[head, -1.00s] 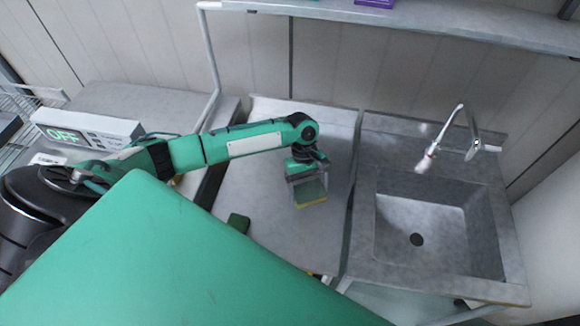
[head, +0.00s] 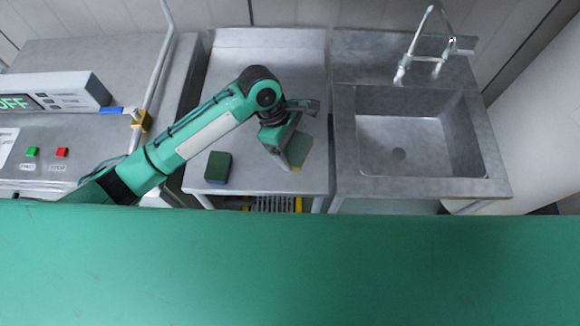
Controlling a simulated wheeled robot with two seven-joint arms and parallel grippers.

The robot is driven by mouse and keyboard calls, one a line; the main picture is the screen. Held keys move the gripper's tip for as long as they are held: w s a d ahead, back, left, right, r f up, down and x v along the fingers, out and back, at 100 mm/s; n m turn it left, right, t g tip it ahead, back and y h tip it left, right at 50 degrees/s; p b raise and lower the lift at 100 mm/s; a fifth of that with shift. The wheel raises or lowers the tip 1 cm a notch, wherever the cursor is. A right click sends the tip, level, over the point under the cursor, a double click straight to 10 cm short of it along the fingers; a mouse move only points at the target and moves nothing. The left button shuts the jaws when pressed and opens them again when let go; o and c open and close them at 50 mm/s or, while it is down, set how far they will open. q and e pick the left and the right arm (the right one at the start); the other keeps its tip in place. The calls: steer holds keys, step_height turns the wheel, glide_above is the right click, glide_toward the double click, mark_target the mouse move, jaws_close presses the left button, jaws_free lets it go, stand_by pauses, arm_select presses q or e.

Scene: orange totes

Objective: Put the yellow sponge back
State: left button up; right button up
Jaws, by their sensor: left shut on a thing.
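My left gripper (head: 287,150) is over the steel table between the machine and the sink. It is shut on the yellow sponge (head: 298,152), which has a dark green top side and a thin yellow part at its lower edge. The sponge is tilted, and I cannot tell whether it touches the table (head: 240,66). A second sponge, green on top with a bluish lower edge (head: 218,167), lies on the table near its front left corner. My right gripper is not in view.
The sink (head: 420,130) with its tap (head: 427,50) stands to the right of the table. A counter with an OFF display box (head: 60,92) and green and red buttons is at the left. The table's back half is clear.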

mark_target(297, 176)
arm_select(q)
step_height(297, 176, down, 14)
steer(key=shift+r+p, duration=0.25)
steer(key=shift+p, duration=0.95)
steer(key=shift+f, duration=0.1)
steer(key=o, duration=0.7)
steer(key=shift+a+r, duration=0.15)
steer(key=shift+r, duration=0.25)
steer(key=b+v, duration=0.3)
steer(key=v, duration=0.8)
steer(key=shift+a+r+b, duration=0.1)
steer(key=shift+r+b, duration=0.05)
steer(key=shift+b, duration=0.15)
